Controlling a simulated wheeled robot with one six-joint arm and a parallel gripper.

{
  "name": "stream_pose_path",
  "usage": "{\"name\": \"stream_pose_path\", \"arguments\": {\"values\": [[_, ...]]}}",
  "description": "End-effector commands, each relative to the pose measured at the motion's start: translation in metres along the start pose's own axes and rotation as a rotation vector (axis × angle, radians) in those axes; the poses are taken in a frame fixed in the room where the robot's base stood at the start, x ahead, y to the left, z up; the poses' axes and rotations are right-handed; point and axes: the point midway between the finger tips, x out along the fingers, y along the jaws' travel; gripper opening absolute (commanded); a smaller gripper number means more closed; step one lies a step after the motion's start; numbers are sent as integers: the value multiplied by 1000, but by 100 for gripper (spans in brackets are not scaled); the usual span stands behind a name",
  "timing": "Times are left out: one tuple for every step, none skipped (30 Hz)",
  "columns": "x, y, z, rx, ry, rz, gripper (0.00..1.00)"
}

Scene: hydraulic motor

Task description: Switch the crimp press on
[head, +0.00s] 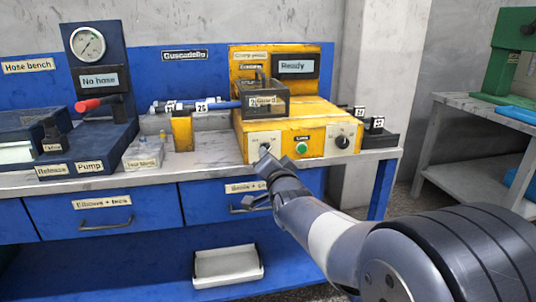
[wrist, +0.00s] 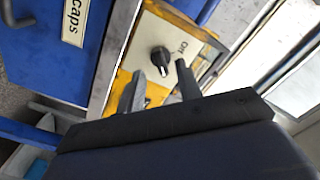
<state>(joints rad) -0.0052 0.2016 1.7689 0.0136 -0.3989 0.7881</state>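The crimp press (head: 312,116) is a yellow machine on the bench, and its display (head: 297,66) reads "Ready". Its front has a white plate with a dark knob at the left, a green button (head: 301,148), and another dark knob (head: 342,142) at the right. My gripper (head: 265,168) is just in front of and below the left plate (head: 256,140). In the wrist view a black knob (wrist: 160,56) on a white plate lies between and just beyond my two spread fingertips (wrist: 160,70). The fingers appear empty; contact with the knob cannot be told.
A blue hose piece (head: 212,106) lies left of the press, with a pump unit and gauge (head: 87,44) further left. Drawers (head: 105,212) with handles are under the bench top. A white tray (head: 228,266) sits on the lower shelf. A green machine (head: 508,60) stands at the right.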

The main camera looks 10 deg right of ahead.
Motion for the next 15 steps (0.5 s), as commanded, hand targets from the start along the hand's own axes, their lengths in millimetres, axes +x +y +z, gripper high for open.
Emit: {"name": "stream_pose_path", "arguments": {"values": [[-11, -2, -2, 0, 1, -1, 34], [-17, -2, -2, 0, 1, -2, 34], [-25, -2, -2, 0, 1, -2, 34], [-30, -2, -2, 0, 1, -2, 34], [-36, -2, -2, 0, 1, -1, 34], [-43, -2, -2, 0, 1, -2, 34], [-48, -2, -1, 0, 0, -1, 34], [-52, -2, -2, 0, 1, -2, 34], [-58, -2, -1, 0, 1, -2, 34], [-61, -2, -1, 0, 1, -2, 34], [-64, -2, -1, 0, 1, -2, 34], [-68, -1, -1, 0, 1, -2, 34], [-70, -1, -1, 0, 1, -2, 34], [-72, -1, -1, 0, 1, -2, 34], [-74, -1, 0, 0, 1, -1, 34]]}}
